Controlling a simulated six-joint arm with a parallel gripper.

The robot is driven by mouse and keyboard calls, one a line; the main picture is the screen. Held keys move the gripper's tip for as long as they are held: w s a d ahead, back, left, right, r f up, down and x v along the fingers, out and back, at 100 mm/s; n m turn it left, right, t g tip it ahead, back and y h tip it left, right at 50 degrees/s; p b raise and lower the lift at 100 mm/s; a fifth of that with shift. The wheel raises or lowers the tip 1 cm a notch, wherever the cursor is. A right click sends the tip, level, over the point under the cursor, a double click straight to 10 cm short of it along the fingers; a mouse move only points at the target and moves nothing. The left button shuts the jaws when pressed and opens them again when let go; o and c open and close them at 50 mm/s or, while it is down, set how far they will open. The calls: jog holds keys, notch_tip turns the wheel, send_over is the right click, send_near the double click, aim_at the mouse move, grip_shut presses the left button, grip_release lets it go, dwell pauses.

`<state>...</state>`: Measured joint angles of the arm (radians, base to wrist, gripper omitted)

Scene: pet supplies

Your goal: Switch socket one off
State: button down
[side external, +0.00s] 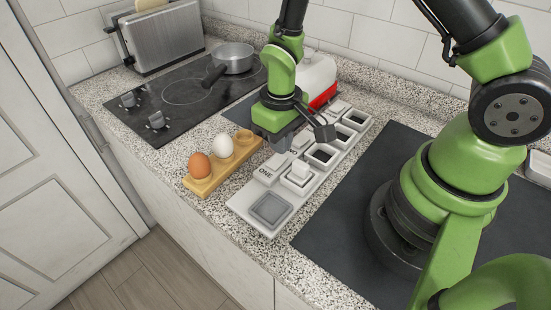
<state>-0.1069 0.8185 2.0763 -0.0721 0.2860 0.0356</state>
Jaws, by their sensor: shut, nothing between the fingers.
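A long pale grey socket panel (241,204) lies on the granite counter, running from front left to back right. The label ONE (265,170) is readable near its front end. A white raised piece (299,173) stands beside that label, and a grey square pad (270,208) sits at the front end. Several dark square openings (321,155) run along the far part. My gripper (284,141) is shut and empty above the panel's left edge, behind the ONE label. Its fingertips are small and partly hidden, so I cannot tell if they touch anything. The switch positions are unclear.
A wooden egg holder (207,184) with a brown egg (200,166) and a white egg (223,145) lies close left of the panel. A hob (160,104) with a pan (233,57), a toaster (164,39) and a red-and-white item (318,75) stand behind. A dark mat (340,222) lies right.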

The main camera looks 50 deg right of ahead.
jog(key=shift+f, duration=1.15)
dwell(0.4)
jog(key=shift+r, duration=3.55)
jog(key=shift+r, duration=0.35)
notch_tip(320, 180, up, 8)
jog(key=m+t, duration=0.1)
jog(key=t, duration=0.1)
send_over(280, 157)
jog(key=s, duration=0.1)
notch_tip(280, 157, up, 6)
jog(key=s+f+m+t+y, duration=0.1)
jog(key=s, duration=0.2)
jog(key=s+r+m+t+y, duration=0.1)
jog(key=s+r+m+t, duration=0.1)
jog(key=s+r+t, duration=0.2)
jog(key=shift+s+r, duration=1.7)
jog(key=shift+s, duration=0.95)
